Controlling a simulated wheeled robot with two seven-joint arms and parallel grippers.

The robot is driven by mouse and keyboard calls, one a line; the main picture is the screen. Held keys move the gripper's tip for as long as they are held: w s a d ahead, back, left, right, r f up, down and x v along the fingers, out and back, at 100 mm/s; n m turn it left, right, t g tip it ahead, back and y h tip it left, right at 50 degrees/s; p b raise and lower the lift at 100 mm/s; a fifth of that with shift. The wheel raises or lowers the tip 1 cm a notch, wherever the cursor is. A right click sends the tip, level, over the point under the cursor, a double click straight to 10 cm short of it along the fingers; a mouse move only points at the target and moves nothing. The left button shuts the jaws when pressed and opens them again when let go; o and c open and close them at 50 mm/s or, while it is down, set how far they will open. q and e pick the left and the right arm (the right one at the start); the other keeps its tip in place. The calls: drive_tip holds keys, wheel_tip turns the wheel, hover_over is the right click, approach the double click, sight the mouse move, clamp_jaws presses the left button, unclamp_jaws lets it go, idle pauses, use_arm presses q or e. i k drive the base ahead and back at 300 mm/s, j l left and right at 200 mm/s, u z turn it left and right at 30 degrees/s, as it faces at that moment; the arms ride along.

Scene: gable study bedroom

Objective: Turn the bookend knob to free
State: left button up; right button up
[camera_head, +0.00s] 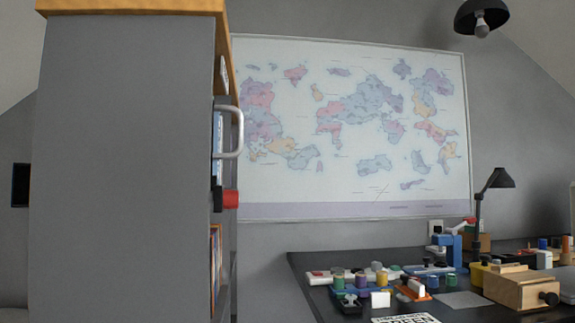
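A red knob (231,198) on a dark mount sticks out from the open side of a tall grey bookcase (125,170). I see it edge-on and cannot read its setting; it looks like the bookend knob. A pale curved handle (238,132) is above it, in front of upright books or panels (217,135). Most of the shelf interior is hidden by the grey side panel. Neither of my grippers shows in this view.
A dark desk (300,264) at right holds several small coloured items, a wooden box (520,288) with a black knob, a blue device (450,247) and a desk lamp (500,179). A world map (350,120) hangs behind. The bookcase side fills the left.

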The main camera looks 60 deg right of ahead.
sight(231, 199)
drive_tip(key=j+z, duration=0.15)
drive_tip(key=z, duration=0.65)
